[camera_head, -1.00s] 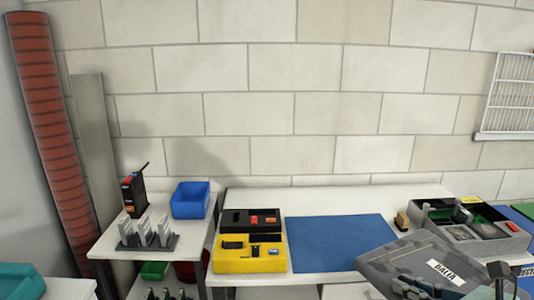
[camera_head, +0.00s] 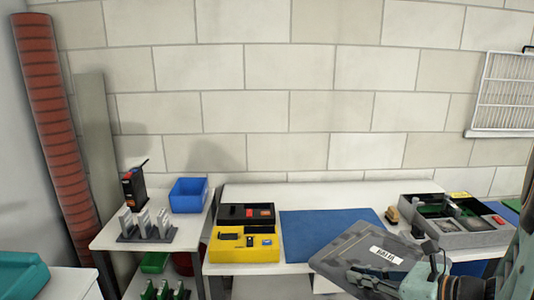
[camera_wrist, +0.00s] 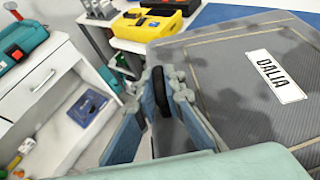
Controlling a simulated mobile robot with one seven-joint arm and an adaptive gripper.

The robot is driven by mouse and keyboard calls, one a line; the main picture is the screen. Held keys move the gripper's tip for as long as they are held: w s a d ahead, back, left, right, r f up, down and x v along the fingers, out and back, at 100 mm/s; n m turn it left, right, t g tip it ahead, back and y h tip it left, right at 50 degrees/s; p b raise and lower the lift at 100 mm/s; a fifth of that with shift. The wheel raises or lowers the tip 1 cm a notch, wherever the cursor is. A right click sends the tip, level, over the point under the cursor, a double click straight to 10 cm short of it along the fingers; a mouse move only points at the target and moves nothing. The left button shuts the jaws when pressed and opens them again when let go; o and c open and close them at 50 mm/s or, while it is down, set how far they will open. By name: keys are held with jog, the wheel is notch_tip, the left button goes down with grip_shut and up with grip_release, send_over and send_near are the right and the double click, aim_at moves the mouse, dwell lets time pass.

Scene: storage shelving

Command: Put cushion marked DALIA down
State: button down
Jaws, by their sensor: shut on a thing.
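The grey cushion marked DALIA (camera_head: 343,256) is flat, with a white name label on its upper face. It is tilted in the head view, in front of the work table's front edge and partly overlapping the blue mat in the picture. In the wrist view the cushion (camera_wrist: 225,75) fills the right side, label readable. My gripper (camera_head: 372,283) is shut on the cushion's near edge; in the wrist view its fingers (camera_wrist: 165,112) show at the centre. The fingers and arm hide part of that edge.
The blue mat (camera_head: 322,232) on the white table is bare where visible. A yellow case (camera_head: 240,246) stands left of it, a grey box of parts (camera_head: 450,235) right. A blue bin (camera_head: 188,195) and card holder (camera_head: 147,229) stand on the left table.

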aim_at(322, 269)
jog(key=w+a+n, duration=0.1)
jog(key=a, duration=0.1)
jog(key=w+a+f+g+y, duration=0.1)
jog(key=w+a, duration=0.1)
jog(key=a, duration=0.1)
jog(key=w+a+f+n+g+y, duration=0.1)
jog(key=a, duration=0.2)
jog(key=shift+w+f+n+p, duration=0.25)
jog(key=shift+w+n+p, duration=0.05)
jog(key=shift+w+p, duration=0.1)
jog(key=shift+s+d+r+p, duration=0.1)
jog(key=shift+s+r+p, duration=0.05)
jog(key=shift+r+p, duration=0.75)
notch_tip(322, 269, up, 15)
jog(key=p, duration=2.1)
jog(key=shift+f, duration=0.15)
